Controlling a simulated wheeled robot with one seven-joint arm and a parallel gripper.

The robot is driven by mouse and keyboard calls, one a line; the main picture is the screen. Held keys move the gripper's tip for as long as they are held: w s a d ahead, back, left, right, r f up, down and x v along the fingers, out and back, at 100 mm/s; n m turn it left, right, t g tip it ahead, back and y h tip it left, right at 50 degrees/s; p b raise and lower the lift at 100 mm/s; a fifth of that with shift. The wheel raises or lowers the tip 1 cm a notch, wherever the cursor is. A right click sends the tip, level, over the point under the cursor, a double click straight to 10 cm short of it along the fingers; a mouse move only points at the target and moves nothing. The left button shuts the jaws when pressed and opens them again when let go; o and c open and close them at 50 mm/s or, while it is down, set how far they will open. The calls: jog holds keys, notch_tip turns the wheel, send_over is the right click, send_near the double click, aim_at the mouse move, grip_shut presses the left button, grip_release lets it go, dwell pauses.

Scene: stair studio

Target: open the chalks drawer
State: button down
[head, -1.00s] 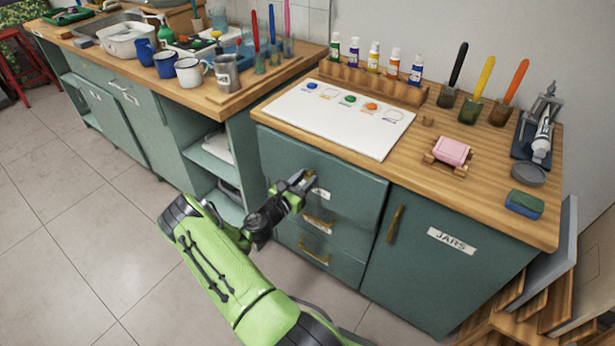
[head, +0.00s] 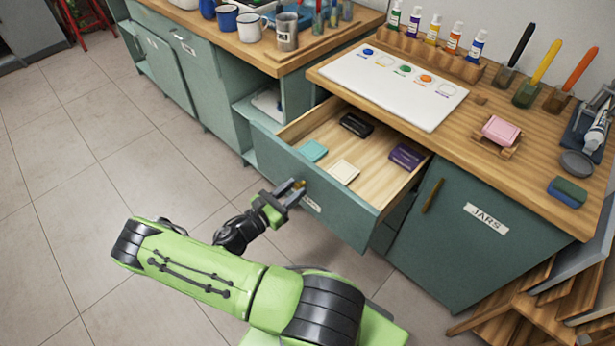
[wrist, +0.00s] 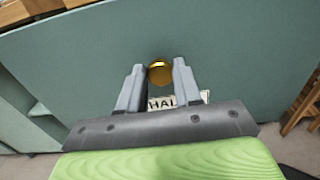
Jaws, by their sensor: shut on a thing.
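The chalks drawer (head: 340,207) is the top drawer of the teal cabinet and stands pulled well out. Its label, partly covered by my fingers, shows the letters "HAL" in the wrist view (wrist: 176,103). Inside lie a teal box (head: 312,151), a cream box (head: 344,172), a purple box (head: 405,157) and a black item (head: 356,125). My gripper (head: 294,191) is at the drawer front, shut on its brass handle, which shows between the fingers in the wrist view (wrist: 160,73).
The jars door (head: 470,220) to the right is shut. The worktop (head: 520,175) above holds a white sheet (head: 395,88), a pink block (head: 500,131), and paint bottles. Wooden boards (head: 520,320) lean at the lower right. The tiled floor (head: 90,200) at left is clear.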

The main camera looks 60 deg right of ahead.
jog(key=shift+w+a, duration=0.15)
jog(key=shift+a, duration=0.7)
jog(key=shift+w+a, duration=0.1)
jog(key=shift+a, duration=0.75)
jog(key=c, duration=0.8)
grip_release()
jog(key=w+a+p, duration=0.1)
jog(key=w+a, duration=0.1)
jog(key=a, duration=1.3)
jog(key=shift+w+a, duration=0.25)
jog(key=shift+a, duration=0.05)
